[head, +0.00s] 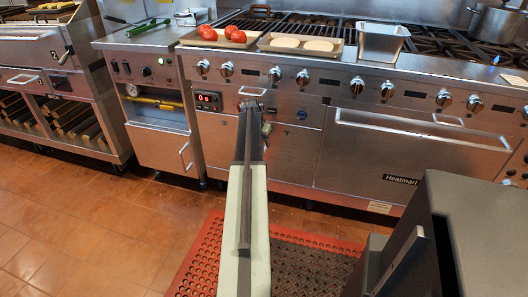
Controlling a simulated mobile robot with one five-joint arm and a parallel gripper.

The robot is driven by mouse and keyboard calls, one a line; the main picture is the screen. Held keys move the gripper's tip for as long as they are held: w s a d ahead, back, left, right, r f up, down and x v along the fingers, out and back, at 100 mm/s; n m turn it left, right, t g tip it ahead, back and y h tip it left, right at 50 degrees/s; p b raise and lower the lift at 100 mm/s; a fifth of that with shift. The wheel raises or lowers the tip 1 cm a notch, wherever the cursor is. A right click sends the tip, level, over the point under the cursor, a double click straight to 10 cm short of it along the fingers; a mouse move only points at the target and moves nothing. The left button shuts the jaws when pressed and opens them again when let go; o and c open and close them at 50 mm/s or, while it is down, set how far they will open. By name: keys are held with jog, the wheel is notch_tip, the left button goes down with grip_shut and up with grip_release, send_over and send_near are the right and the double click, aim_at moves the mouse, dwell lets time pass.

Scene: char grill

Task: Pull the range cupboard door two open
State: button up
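The stainless steel range (400,95) spans the back from centre to right. Under its knob row, a closed-looking steel door panel (292,150) lies behind my arm, left of the wide oven door (400,155) with its long bar handle (420,131). A small handle (252,91) shows just above my arm's end, on the range front. No number marks the doors, so I cannot tell which is door two. My gripper (252,108) is at the far end of my pale arm, in front of the left panel. Its fingers are too small and foreshortened to read, and contact is unclear.
A narrow steel cabinet (155,115) with a vertical handle stands left of the range. Trays with tomatoes (235,35) and pale rounds (303,44), and a steel pan (381,42), sit on top. A red perforated mat (205,260) lies on the tiled floor, open at left.

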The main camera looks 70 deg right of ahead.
jog(key=b+x, duration=0.1)
jog(key=x, duration=0.1)
jog(key=shift+d+f, duration=0.15)
jog(key=shift+f, duration=0.2)
jog(key=shift+r, duration=0.15)
jog(key=shift+c, duration=0.4)
grip_shut()
dwell(0.5)
